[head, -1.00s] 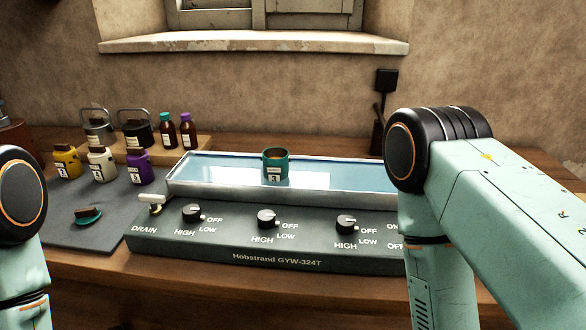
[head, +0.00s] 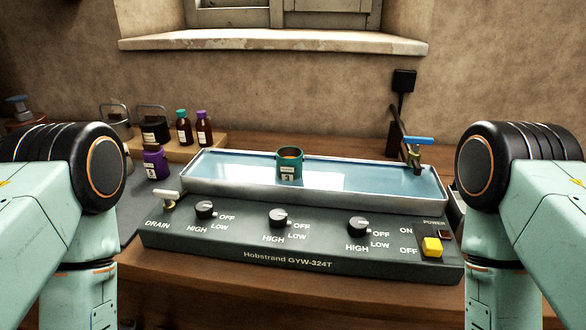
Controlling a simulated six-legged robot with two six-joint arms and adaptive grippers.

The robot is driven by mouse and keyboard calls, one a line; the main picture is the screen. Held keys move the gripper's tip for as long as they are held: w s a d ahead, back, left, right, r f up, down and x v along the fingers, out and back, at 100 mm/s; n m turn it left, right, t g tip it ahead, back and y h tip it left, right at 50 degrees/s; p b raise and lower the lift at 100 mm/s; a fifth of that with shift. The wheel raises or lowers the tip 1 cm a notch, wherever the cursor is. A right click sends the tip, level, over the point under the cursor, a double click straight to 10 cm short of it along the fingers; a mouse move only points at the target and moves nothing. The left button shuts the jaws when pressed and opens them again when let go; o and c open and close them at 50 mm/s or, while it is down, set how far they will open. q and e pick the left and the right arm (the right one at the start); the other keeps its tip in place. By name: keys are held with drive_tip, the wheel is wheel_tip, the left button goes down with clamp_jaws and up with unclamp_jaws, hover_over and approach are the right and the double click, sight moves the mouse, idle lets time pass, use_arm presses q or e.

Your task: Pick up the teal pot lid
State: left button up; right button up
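The teal pot lid is not visible in the current head view; my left arm covers the part of the dark mat where it lay in the earlier frame. The teal pot (head: 289,165), labelled 3, stands open in the shallow water of the bath, with brownish contents. My left and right arms come in at the two sides, but neither gripper shows in the frame.
The water bath (head: 300,258) has several knobs, a yellow power switch (head: 432,247) and a drain lever (head: 168,198). A purple pot (head: 154,162) stands on the dark mat (head: 133,205). Two brown bottles (head: 184,128) and a black canister (head: 154,130) stand on a wooden board.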

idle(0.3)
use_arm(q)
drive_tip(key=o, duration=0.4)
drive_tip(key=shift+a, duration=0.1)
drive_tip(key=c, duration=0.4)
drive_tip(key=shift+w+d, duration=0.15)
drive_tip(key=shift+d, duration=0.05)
